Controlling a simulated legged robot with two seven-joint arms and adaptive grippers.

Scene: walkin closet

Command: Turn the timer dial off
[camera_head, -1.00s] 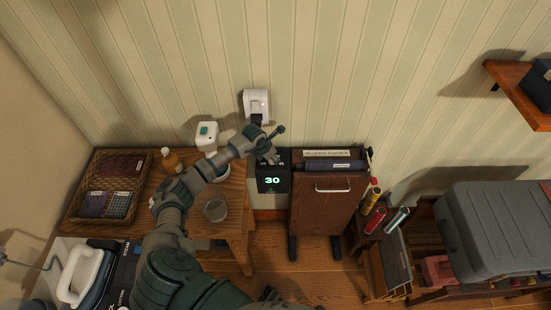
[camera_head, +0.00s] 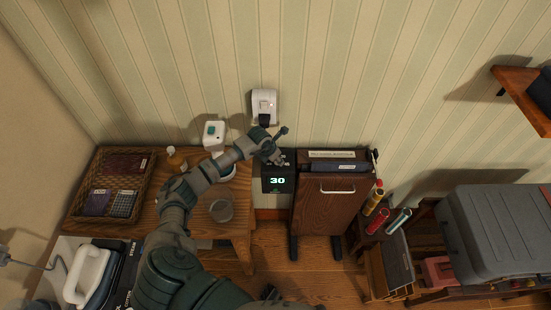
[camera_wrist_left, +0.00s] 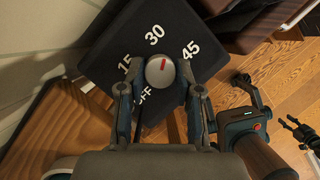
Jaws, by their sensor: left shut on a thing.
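The round grey dial (camera_wrist_left: 160,72) has a red line pointing toward 30. My left gripper (camera_head: 277,159) is over the timer's face. In the left wrist view its fingers (camera_wrist_left: 160,92) are shut on the dial, one on each side. A dark clawed shape (camera_wrist_left: 302,133) low at the right may be my right gripper; its opening is unclear.
A white wall unit (camera_head: 264,104) is above the timer. The table holds a wicker tray (camera_head: 146,188), a brown bottle (camera_head: 174,158), a white device (camera_head: 213,134) and a glass dish (camera_head: 221,210).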

